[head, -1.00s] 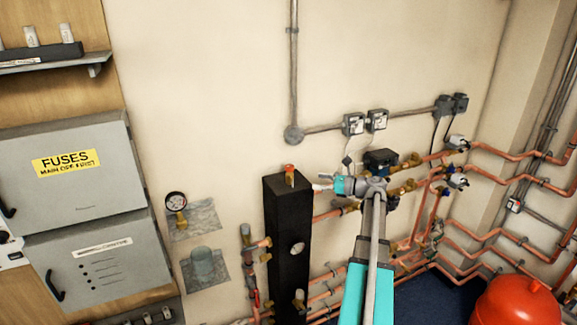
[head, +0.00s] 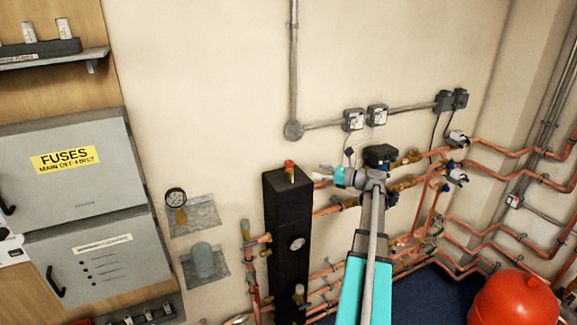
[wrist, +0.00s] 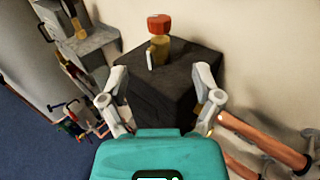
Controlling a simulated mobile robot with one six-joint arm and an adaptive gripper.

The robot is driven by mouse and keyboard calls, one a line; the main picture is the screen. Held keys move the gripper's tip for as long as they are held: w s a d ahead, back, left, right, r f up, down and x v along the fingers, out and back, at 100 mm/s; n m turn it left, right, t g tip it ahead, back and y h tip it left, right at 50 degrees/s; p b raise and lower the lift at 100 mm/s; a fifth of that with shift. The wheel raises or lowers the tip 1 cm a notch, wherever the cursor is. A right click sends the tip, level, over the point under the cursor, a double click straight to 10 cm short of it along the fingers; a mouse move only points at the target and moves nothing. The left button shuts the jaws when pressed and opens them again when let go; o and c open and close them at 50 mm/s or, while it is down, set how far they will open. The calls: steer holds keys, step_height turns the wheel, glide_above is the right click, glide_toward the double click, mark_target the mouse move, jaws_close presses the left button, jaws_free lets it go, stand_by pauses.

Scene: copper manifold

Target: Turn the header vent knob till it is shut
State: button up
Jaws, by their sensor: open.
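The header vent knob (wrist: 160,24) is an orange-red cap on a brass body, standing upright on top of the black header (wrist: 150,82). In the head view the knob (head: 289,165) sits on the top of the tall black header (head: 285,225). My gripper (wrist: 158,85) is open, its two fingers spread wide in the wrist view, with the knob ahead between them and apart from both. In the head view my gripper (head: 325,172) is just right of the knob, at about the same height in the picture. Nothing is between the fingers.
Copper pipes (head: 440,205) with brass valves run along the wall to the right of the header. A black-topped pump unit (head: 381,156) is close behind my wrist. A red vessel (head: 515,300) stands at lower right. Grey fuse cabinets (head: 75,175) hang at left.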

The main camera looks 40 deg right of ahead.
mark_target(289, 164)
steer(key=x, duration=1.1)
steer(key=shift+w+a, duration=0.15)
steer(key=shift+w, duration=0.1)
